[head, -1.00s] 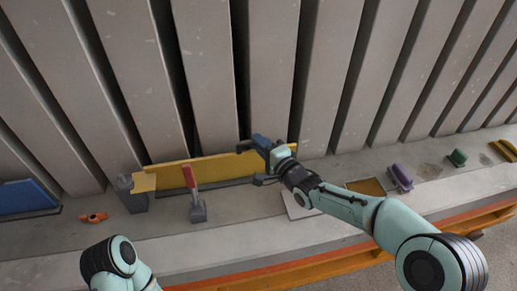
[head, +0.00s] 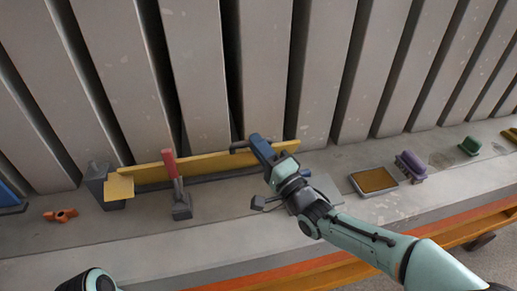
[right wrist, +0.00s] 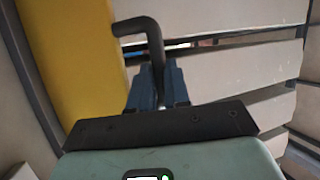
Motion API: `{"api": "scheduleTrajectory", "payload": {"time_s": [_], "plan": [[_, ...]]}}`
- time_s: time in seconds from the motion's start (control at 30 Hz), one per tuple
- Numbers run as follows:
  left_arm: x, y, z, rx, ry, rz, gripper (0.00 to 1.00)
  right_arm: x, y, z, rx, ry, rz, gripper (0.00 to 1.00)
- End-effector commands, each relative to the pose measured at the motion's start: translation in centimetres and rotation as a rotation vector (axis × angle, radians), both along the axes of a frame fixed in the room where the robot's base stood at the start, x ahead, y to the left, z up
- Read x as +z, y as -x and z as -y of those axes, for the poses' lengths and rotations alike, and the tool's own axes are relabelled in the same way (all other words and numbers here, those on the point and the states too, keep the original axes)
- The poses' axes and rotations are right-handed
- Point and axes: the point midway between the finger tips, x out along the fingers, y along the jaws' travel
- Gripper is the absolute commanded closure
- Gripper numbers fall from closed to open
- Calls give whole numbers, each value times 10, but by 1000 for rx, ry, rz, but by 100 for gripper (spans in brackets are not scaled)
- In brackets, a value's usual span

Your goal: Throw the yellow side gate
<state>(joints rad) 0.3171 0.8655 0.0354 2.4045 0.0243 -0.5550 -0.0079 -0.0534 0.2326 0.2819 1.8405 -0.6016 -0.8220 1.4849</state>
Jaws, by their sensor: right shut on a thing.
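The yellow side gate (head: 205,166) is a long yellow bar lying along the foot of the grey ribbed panels in the head view. Its yellow face also fills the left of the right wrist view (right wrist: 78,65). My right gripper (head: 256,143), with blue fingers, is over the right part of the gate. It is shut on a dark bent handle (right wrist: 140,27), which shows between the fingers in the right wrist view. The handle's lower end is hidden by the fingers. My left gripper is out of view; only a piece of my left arm shows at the bottom left.
A red-handled lever clamp (head: 175,180) stands in front of the gate, and a grey block (head: 103,185) at its left end. An orange piece (head: 61,215) lies further left. A brown-filled tray (head: 374,181) and a purple piece (head: 411,166) lie to the right.

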Motion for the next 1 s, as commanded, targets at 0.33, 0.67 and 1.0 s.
{"api": "scheduleTrajectory", "payload": {"time_s": [0.33,0.67,1.0], "plan": [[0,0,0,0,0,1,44,-4,1,-1,4,4,-8,77],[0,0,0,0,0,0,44,-3,1,-1,2,3,-5,58],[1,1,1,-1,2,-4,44,-14,35,24,-2,6,-6,58]]}}
